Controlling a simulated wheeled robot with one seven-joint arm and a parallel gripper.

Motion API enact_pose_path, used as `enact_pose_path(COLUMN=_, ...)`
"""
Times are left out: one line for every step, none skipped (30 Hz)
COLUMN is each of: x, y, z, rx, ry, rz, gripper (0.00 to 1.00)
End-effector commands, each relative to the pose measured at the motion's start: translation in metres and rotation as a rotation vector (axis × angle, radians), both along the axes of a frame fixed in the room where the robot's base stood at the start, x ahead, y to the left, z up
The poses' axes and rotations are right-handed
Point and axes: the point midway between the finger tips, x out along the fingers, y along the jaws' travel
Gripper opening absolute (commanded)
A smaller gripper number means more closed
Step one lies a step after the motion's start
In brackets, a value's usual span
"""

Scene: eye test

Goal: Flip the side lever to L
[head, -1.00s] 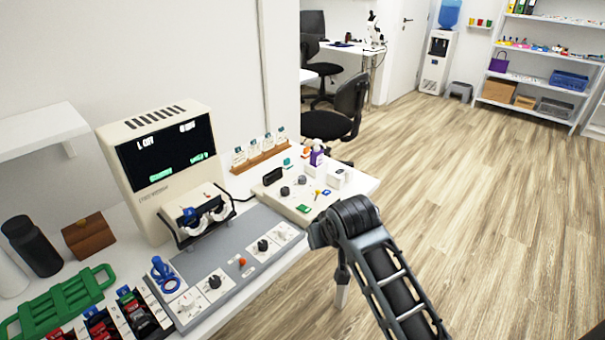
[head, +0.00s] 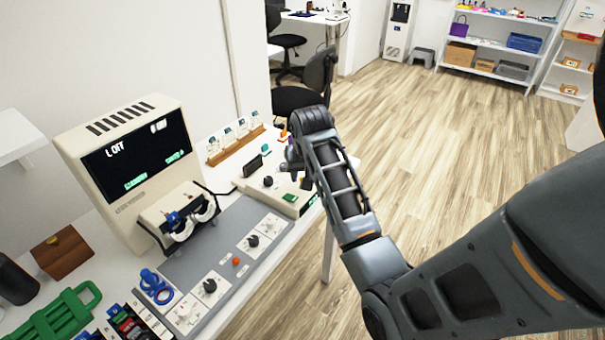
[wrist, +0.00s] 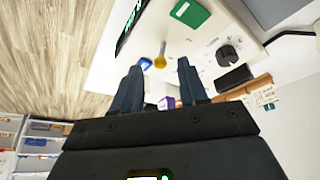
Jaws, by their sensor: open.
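A small lever with a yellow ball tip (wrist: 160,61) stands on the white control box; it looks like the side lever, though no label on it is readable. In the wrist view it shows between and beyond my gripper's fingertips (wrist: 158,68). My gripper is open with nothing held, and I cannot tell whether a finger touches the lever. In the head view the control box (head: 262,194) stands at the right end of the bench, and my arm hides the lever. The monitor (head: 134,155) reads "L OFF".
A wooden rack (head: 236,146) stands behind. Open floor lies to the right.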

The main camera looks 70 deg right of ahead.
Motion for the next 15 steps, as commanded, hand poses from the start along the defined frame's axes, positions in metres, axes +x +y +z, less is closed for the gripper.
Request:
enact_pose_path(x=0.0010, y=-0.0017, z=-0.0040, rx=0.000, ry=0.000, rz=0.000, gripper=0.43)
enact_pose_path(x=0.0016, y=-0.0024, z=-0.0065, rx=0.001, ry=0.001, rz=0.000, gripper=0.43)
enact_pose_path(x=0.0021, y=-0.0031, z=-0.0092, rx=0.001, ry=0.001, rz=0.000, gripper=0.43)
enact_pose_path(x=0.0026, y=-0.0036, z=-0.0105, rx=0.000, ry=0.000, rz=0.000, gripper=0.43)
enact_pose_path(x=0.0029, y=-0.0040, z=-0.0116, rx=0.000, ry=-0.001, rz=0.000, gripper=0.43)
enact_pose_path(x=0.0033, y=-0.0044, z=-0.0128, rx=-0.001, ry=-0.002, rz=0.001, gripper=0.43)
enact_pose_path(x=0.0034, y=-0.0046, z=-0.0133, rx=-0.001, ry=-0.002, rz=0.001, gripper=0.43)
enact_pose_path(x=0.0035, y=-0.0047, z=-0.0137, rx=-0.001, ry=-0.002, rz=0.001, gripper=0.43)
enact_pose_path(x=0.0036, y=-0.0047, z=-0.0139, rx=-0.001, ry=-0.002, rz=0.001, gripper=0.43)
enact_pose_path(x=0.0036, y=-0.0047, z=-0.0139, rx=-0.001, ry=-0.002, rz=0.001, gripper=0.43)
enact_pose_path(x=0.0035, y=-0.0046, z=-0.0138, rx=-0.001, ry=-0.002, rz=0.001, gripper=0.43)
enact_pose_path(x=0.0035, y=-0.0046, z=-0.0138, rx=-0.001, ry=-0.002, rz=0.001, gripper=0.43)
enact_pose_path(x=0.0035, y=-0.0046, z=-0.0137, rx=-0.001, ry=-0.002, rz=0.001, gripper=0.43)
enact_pose_path(x=0.0034, y=-0.0047, z=-0.0137, rx=-0.001, ry=-0.002, rz=0.001, gripper=0.42)
enact_pose_path(x=0.0035, y=-0.0046, z=-0.0137, rx=-0.001, ry=-0.002, rz=0.001, gripper=0.38)
